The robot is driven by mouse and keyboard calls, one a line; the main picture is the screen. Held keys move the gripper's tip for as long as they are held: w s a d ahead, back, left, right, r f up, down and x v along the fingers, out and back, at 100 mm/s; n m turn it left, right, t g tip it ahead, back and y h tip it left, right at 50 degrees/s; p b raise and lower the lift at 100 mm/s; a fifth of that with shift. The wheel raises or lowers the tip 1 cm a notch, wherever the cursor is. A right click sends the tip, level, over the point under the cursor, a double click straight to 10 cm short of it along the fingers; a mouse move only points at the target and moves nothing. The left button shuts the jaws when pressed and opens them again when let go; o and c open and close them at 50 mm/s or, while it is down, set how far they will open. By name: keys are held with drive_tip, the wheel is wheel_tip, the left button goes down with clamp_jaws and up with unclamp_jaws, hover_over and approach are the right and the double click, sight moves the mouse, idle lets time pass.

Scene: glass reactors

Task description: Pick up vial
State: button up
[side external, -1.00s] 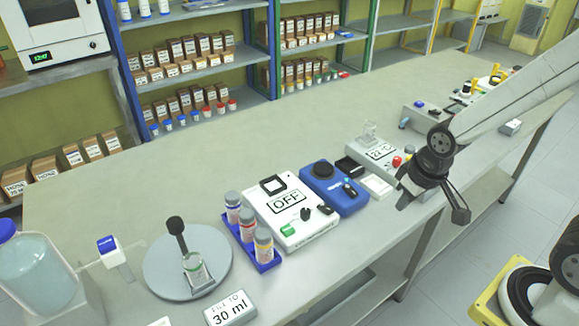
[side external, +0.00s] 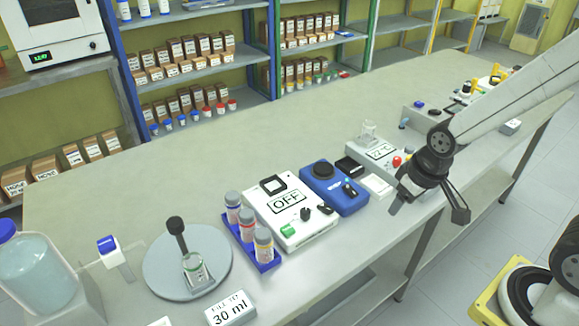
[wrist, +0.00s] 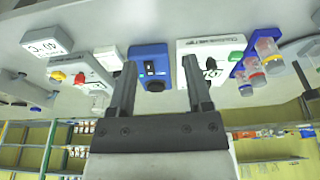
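Several capped vials (side external: 246,224) with coloured labels and grey caps stand upright in a blue rack (side external: 268,266), left of the white OFF device. In the wrist view the vials (wrist: 266,52) show upside down at the upper right. My gripper (side external: 428,207) is open and empty at the bench's front edge, well right of the rack. Its two spread fingers also show in the wrist view (wrist: 160,70).
A white OFF device (side external: 300,232) and a blue device (side external: 345,200) stand between the rack and my gripper. A 30 ml sign (side external: 230,308) and a large blue-capped container (side external: 40,268) are at the front left. The bench's back half is clear. Shelves stand behind.

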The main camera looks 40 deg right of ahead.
drive_tip(key=o, duration=0.3)
drive_tip(key=shift+o, duration=0.2)
drive_tip(key=n+g+y, duration=0.1)
drive_tip(key=n+g, duration=0.1)
drive_tip(key=n, duration=0.9)
hover_over(264, 243)
drive_tip(key=d, duration=0.1)
drive_tip(key=f, duration=0.2)
drive_tip(key=w+f, duration=0.1)
drive_tip(key=f, duration=0.1)
drive_tip(key=shift+d+f, duration=0.15)
drive_tip(key=shift+f, duration=1.4)
drive_tip(key=shift+w+a+f, duration=0.15)
drive_tip(key=shift+f, duration=1.15)
drive_tip(key=shift+w+a+f, duration=0.15)
drive_tip(key=shift+f, duration=1.1)
